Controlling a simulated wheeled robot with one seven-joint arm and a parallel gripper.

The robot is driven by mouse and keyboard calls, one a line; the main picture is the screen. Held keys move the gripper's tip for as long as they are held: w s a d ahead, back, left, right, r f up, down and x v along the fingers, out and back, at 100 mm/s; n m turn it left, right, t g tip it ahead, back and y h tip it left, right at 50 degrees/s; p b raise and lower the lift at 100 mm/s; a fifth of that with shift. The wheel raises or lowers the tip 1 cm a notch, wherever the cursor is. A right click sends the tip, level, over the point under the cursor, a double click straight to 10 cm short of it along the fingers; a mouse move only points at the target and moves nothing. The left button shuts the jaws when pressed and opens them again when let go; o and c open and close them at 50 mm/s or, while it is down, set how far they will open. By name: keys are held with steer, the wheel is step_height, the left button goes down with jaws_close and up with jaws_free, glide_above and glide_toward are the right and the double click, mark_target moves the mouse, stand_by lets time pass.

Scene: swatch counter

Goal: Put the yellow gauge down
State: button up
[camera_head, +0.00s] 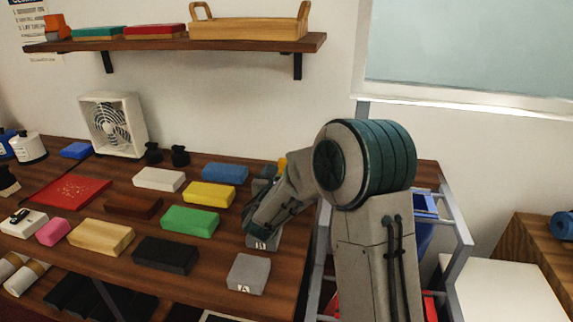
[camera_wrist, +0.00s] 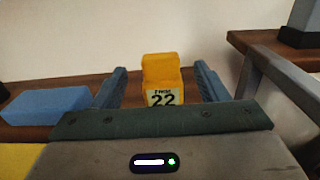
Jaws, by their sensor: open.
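The yellow gauge (camera_wrist: 161,77) stands on the wooden counter in the wrist view, with a white label reading 22 on its near face. It sits between the two blue-grey fingers of my gripper (camera_wrist: 160,85), with a gap on each side. The fingers are open and do not visibly touch it. In the head view only a small yellow-orange bit of the gauge (camera_head: 282,163) shows behind my arm, near the counter's back right. My gripper is mostly hidden there by my own arm.
A blue block (camera_head: 225,173) lies left of the gauge, and a yellow block (camera_head: 209,194) lies nearer. Green, black, grey and other blocks cover the counter (camera_head: 215,275). A white fan (camera_head: 112,124) stands at the back left. A metal-framed cart (camera_head: 455,215) stands right of the counter.

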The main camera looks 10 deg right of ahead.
steer(key=v, duration=0.4)
